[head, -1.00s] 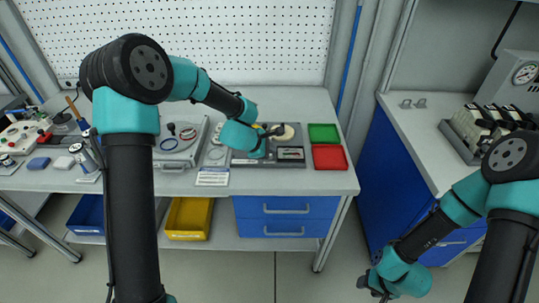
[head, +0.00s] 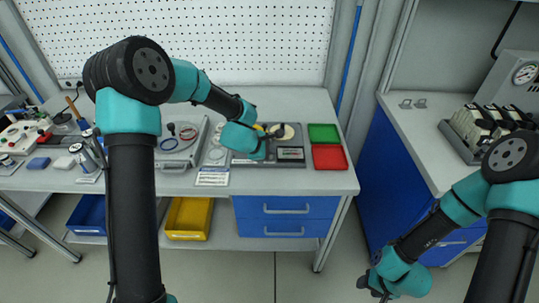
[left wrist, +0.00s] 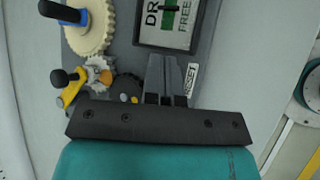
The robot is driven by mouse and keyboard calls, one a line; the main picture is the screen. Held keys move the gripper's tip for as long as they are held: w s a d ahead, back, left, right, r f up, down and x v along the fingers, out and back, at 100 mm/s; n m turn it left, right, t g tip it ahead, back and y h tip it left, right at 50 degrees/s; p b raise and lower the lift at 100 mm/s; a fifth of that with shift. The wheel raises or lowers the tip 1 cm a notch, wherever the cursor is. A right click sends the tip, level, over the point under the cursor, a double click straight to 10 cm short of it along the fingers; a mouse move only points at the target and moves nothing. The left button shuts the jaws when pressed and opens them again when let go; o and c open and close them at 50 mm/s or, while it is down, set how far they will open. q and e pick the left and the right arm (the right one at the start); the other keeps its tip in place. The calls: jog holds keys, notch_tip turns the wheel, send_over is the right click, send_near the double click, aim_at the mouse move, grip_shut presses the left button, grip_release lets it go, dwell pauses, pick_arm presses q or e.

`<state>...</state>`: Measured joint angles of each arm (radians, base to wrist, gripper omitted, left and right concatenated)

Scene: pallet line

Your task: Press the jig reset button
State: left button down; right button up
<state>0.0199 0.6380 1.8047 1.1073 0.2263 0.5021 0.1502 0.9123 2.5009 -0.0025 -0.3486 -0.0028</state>
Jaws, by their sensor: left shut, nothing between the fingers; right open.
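The dark jig plate (head: 296,164) lies on the bench in the head view, with a cream gear (head: 285,131) on it. My left gripper (head: 268,131) is low over the plate. In the left wrist view its shut, empty fingers (left wrist: 164,80) point at the plate (left wrist: 124,52) right beside a white "RESET" label (left wrist: 191,79). The reset button itself is not visible; the fingers cover the spot beside the label. I cannot tell whether the fingertips touch anything. My right gripper (head: 374,287) is open and empty, low in front of the benches.
Green (head: 323,133) and red (head: 329,157) trays stand to the right. An open grey case (head: 180,140) is to the left.

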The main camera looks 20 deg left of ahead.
dwell(0.5)
pick_arm(q)
jog(key=shift+r, duration=0.85)
jog(key=shift+r, duration=0.15)
jog(key=shift+r, duration=2.4)
